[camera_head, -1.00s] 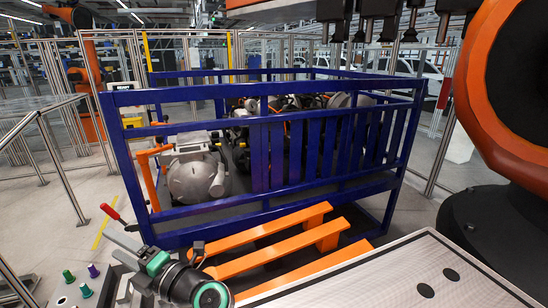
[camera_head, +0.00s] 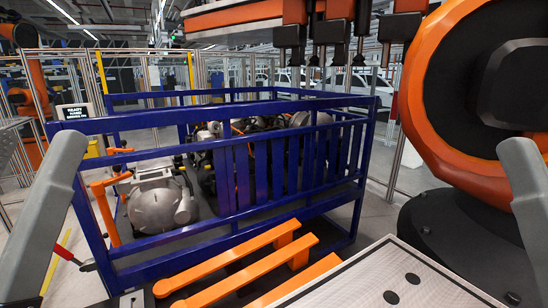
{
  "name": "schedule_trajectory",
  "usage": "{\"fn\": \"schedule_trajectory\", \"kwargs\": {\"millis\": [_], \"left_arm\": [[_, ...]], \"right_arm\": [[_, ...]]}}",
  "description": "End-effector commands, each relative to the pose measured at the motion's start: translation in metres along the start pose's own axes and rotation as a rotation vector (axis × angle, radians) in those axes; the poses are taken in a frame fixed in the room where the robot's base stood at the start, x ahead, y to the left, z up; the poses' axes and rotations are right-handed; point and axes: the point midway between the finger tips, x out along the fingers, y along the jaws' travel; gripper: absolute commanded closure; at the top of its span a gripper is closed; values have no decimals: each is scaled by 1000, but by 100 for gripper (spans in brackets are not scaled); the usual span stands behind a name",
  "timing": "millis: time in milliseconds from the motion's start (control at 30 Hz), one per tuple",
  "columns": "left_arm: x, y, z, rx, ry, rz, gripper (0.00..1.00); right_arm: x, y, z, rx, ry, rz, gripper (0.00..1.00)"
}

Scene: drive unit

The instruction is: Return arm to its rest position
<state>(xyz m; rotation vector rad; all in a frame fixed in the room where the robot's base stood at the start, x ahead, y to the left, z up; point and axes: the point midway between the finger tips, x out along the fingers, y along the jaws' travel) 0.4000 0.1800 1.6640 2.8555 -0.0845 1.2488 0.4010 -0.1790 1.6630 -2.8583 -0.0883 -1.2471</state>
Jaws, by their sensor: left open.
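A light grey link of my left arm (camera_head: 42,215) rises at the left edge, in front of the blue cage. A matching link of my right arm (camera_head: 528,200) rises at the right edge, in front of the orange and black machine. My left gripper (camera_head: 132,298) shows only small and cut off at the bottom edge, left of the orange bars. It is open, and I see nothing held in it. My right gripper is not in view.
A blue cage (camera_head: 237,212) with machine parts inside, among them a round grey housing (camera_head: 160,208), fills the middle. Orange bars (camera_head: 247,272) and a light panel (camera_head: 345,290) lie in front. A large orange and black machine (camera_head: 430,110) stands right. Dark tooling (camera_head: 330,33) hangs above.

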Motion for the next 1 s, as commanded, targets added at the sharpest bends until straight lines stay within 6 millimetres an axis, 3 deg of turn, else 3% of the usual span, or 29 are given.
{"fn": "schedule_trajectory", "kwargs": {"millis": [33, 200, 367, 500, 1000], "left_arm": [[32, 0, -29, 0, 0, 1, 30], [82, 0, -75, 1, 0, 2, 30], [117, 0, -107, 1, -1, 2, 30], [124, 0, -113, 1, -1, 2, 30], [121, 1, -111, 1, 0, 3, 30]], "right_arm": [[32, 0, -30, 0, 4, 0, 12], [82, 0, -77, 0, 2, 0, 12], [117, 0, -109, 0, 3, 0, 12], [124, 0, -115, 0, 2, 0, 12], [121, 0, -112, 0, 1, 0, 12]]}}
